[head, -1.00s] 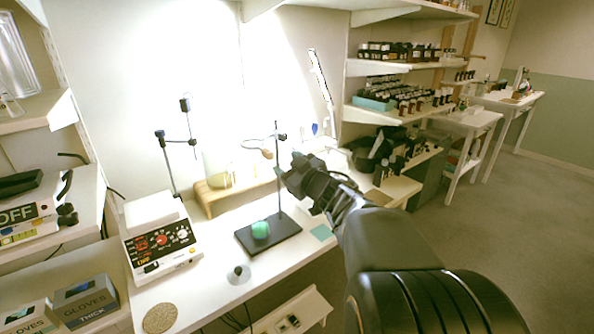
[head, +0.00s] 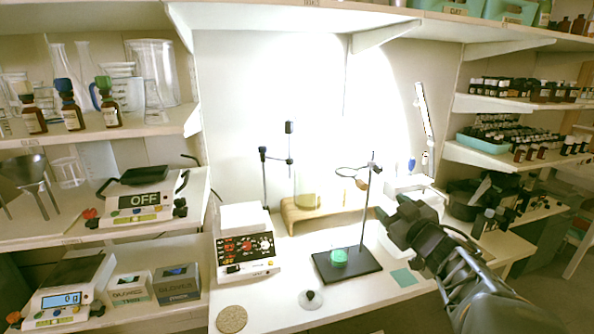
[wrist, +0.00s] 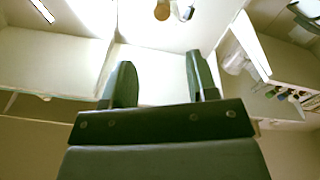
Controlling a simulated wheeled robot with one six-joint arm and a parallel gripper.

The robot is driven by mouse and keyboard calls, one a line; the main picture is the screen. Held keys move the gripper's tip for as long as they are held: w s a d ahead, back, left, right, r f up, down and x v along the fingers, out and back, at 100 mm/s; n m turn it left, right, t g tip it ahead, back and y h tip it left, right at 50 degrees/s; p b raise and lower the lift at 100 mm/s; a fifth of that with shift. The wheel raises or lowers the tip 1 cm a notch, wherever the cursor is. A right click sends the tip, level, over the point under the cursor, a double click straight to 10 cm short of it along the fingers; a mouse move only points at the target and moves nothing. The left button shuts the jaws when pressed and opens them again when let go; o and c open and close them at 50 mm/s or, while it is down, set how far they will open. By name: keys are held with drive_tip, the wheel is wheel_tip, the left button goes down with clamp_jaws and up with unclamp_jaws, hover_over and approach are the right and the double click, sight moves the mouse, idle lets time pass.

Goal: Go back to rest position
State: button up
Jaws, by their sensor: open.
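My gripper (head: 386,222) is raised over the right part of the white bench, to the right of the retort stand (head: 346,262). In the wrist view its two dark fingers (wrist: 160,82) are spread apart with nothing between them. My arm reaches in from the lower right of the head view. The stand's dark base carries a green object (head: 339,257).
A wooden riser (head: 300,210) is behind. Shelves with brown bottles (head: 521,140) are at right; shelves with glassware and scales (head: 145,192) are at left. A cork disc (head: 232,319) lies in front.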

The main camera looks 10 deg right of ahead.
drive_tip(key=s+d+f+m+g+h, duration=0.3)
drive_tip(key=d+f+m+g+h, duration=0.25)
drive_tip(key=d+h, duration=0.25)
drive_tip(key=s+a+f+m+g+p, duration=0.2)
drive_tip(key=s+a+f+m+g, duration=0.1)
drive_tip(key=s+f+g, duration=0.15)
drive_tip(key=s+a+n+g+y+p, duration=0.1)
drive_tip(key=s+a+g+y+p, duration=0.1)
drive_tip(key=a, duration=0.7)
drive_tip(key=s+a+n+g+y+p, duration=0.1)
drive_tip(key=s+a+g+y+p, duration=0.1)
drive_tip(key=s+a, duration=0.4)
drive_tip(key=shift+a+r+n+y+p, duration=0.25)
drive_tip(key=shift+a+y+p, duration=0.65)
drive_tip(key=shift+a, duration=1.25)
drive_tip(key=shift+s+f, duration=0.1)
drive_tip(key=shift+c, duration=0.2)
